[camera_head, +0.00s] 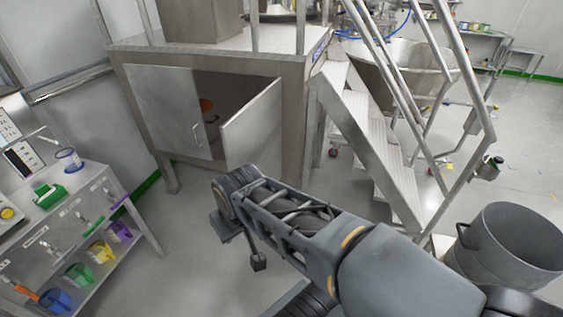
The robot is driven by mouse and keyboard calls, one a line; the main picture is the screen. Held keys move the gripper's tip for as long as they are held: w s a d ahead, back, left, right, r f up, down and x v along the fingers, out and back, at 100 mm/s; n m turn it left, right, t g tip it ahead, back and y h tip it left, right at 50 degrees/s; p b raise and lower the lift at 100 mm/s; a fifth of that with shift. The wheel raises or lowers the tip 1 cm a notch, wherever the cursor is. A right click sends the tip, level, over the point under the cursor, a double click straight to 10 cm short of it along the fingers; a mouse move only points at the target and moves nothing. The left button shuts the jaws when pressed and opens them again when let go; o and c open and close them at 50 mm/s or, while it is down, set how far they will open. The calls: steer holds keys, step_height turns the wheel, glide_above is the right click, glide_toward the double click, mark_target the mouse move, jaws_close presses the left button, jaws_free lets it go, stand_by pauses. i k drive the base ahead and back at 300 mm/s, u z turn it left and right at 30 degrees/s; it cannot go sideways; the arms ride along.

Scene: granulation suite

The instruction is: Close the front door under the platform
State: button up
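The cabinet under the platform (215,58) has two grey metal doors. The left door (165,105) has a bar handle and looks flush with the front. The right door (252,124) is swung outward from its right side, so the dark inside shows between the two doors. Something orange shows within, mostly hidden. My gripper (240,245) points down over the floor in front of the cabinet, nearer the camera than the right door and apart from it. Its two fingers are spread, and nothing shows between them.
A stair (378,150) with metal rails rises right of the cabinet. A grey bin (511,243) stands at the lower right. A bench (92,205) with coloured scoops and bins stands at the left. Floor between bench and cabinet is clear.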

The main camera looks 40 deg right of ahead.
mark_target(252, 135)
steer(key=z, duration=0.95)
steer(key=i, duration=0.95)
steer(key=z, duration=1.7)
steer(key=k, duration=0.9)
steer(key=u, duration=1.75)
